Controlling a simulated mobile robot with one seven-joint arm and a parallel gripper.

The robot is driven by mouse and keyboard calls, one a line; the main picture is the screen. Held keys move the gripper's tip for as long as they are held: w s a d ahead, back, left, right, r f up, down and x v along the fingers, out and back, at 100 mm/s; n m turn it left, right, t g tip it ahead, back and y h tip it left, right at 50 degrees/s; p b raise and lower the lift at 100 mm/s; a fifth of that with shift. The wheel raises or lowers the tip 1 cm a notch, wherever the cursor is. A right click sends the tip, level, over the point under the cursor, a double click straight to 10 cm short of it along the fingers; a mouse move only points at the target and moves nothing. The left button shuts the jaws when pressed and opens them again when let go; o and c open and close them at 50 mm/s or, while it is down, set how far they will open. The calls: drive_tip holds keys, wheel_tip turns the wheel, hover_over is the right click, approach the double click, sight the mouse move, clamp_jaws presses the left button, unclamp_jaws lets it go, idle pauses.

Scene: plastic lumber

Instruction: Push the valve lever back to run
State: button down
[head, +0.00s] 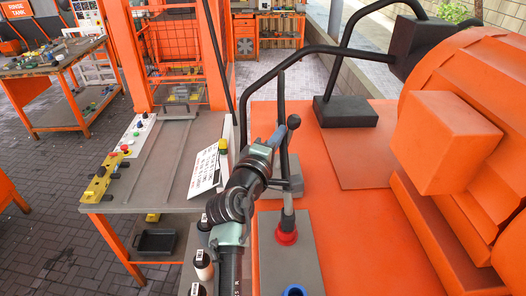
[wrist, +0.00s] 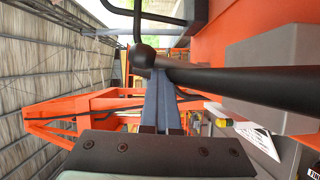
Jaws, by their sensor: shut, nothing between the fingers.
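The valve lever is a black rod with a round black knob (head: 293,121). In the head view, my arm hides part of the rod. A red collar (head: 286,238) with a grey shaft stands below on a grey plate. In the wrist view, the lever rod (wrist: 240,84) runs across the picture, with its knob (wrist: 144,56) at the left end. My gripper (wrist: 161,75) is shut and empty, its tips at the rod just beside the knob. Whether they touch it I cannot tell. My gripper (head: 273,141) also shows near the knob in the head view.
A large orange machine (head: 450,140) fills the right side. A bent black pipe (head: 300,50) rises behind the lever. A grey bench (head: 150,190) with a white card (head: 205,171) stands to the left. A blue ring (head: 293,291) lies at the bottom edge.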

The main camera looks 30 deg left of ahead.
drive_tip(key=shift+w+d+r, duration=0.3)
drive_tip(key=shift+w+d, duration=0.1)
drive_tip(key=shift+d, duration=0.2)
drive_tip(key=shift+w+d+f, duration=0.15)
drive_tip(key=shift+w+d, duration=0.1)
drive_tip(key=shift+d, duration=0.1)
